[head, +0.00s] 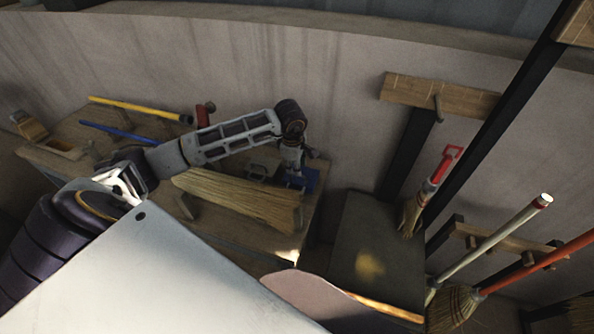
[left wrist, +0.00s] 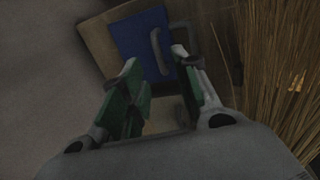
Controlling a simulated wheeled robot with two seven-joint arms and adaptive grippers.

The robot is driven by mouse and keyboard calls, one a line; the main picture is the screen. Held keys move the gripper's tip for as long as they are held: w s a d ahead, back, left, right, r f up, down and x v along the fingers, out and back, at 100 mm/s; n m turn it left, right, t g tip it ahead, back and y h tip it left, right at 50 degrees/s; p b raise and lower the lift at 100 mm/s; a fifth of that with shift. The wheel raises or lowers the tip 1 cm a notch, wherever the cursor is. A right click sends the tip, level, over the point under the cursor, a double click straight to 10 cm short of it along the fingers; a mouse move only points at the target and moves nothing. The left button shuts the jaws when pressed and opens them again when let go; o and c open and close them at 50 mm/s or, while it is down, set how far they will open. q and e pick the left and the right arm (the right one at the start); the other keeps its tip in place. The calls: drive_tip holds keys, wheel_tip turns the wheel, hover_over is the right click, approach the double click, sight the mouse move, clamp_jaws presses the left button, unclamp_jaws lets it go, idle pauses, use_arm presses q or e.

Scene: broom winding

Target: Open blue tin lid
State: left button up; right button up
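The blue tin (head: 311,181) stands at the right end of the wooden bench, partly hidden by my left gripper. In the left wrist view its flat blue lid (left wrist: 133,36) fills the top middle, with a dark curved handle (left wrist: 156,48) along its right part. My left gripper (left wrist: 155,62) is open, with green-padded fingers spread and nothing between them. It points at the tin, with the handle showing between and just beyond the fingertips. I cannot tell whether either finger touches it. The lid looks shut. My right gripper is in neither view.
A bundle of straw (head: 238,201) lies on the bench beside the tin, and close on the right in the left wrist view (left wrist: 278,70). A yellow handle (head: 135,108) and a blue one (head: 115,131) lie farther left. Brooms (head: 455,305) stand at the right.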

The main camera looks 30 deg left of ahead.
use_arm(q)
hover_over(297, 182)
drive_tip(key=shift+f, duration=2.2)
clamp_jaws()
